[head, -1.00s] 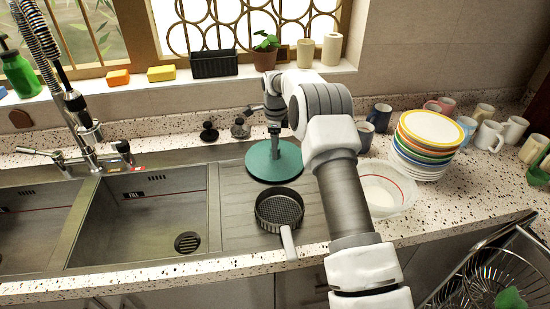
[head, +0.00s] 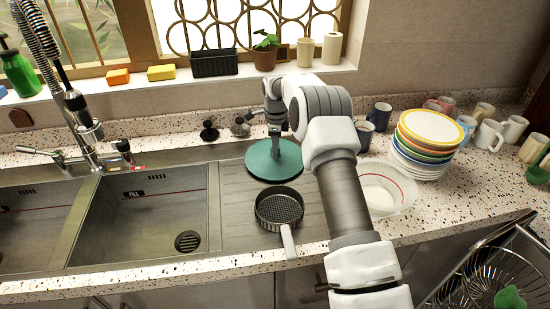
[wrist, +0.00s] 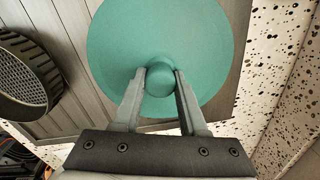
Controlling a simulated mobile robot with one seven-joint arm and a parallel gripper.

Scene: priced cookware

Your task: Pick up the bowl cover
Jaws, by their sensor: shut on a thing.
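The bowl cover is a round teal disc (head: 262,163) with a knob in its middle. It is over the metal drainboard right of the sink, behind the strainer. My gripper (head: 275,151) comes down on it from above and is shut on its knob. In the wrist view the teal cover (wrist: 215,40) fills the top middle, and the two fingers of my gripper (wrist: 160,78) press the knob from both sides. I cannot tell whether the cover touches the drainboard.
A dark strainer (head: 279,207) with a pale handle sits just in front of the cover. A clear bowl (head: 402,192) and a stack of plates (head: 428,140) stand to the right. Mugs (head: 379,116) stand behind them. The sink basin (head: 140,222) is open on the left.

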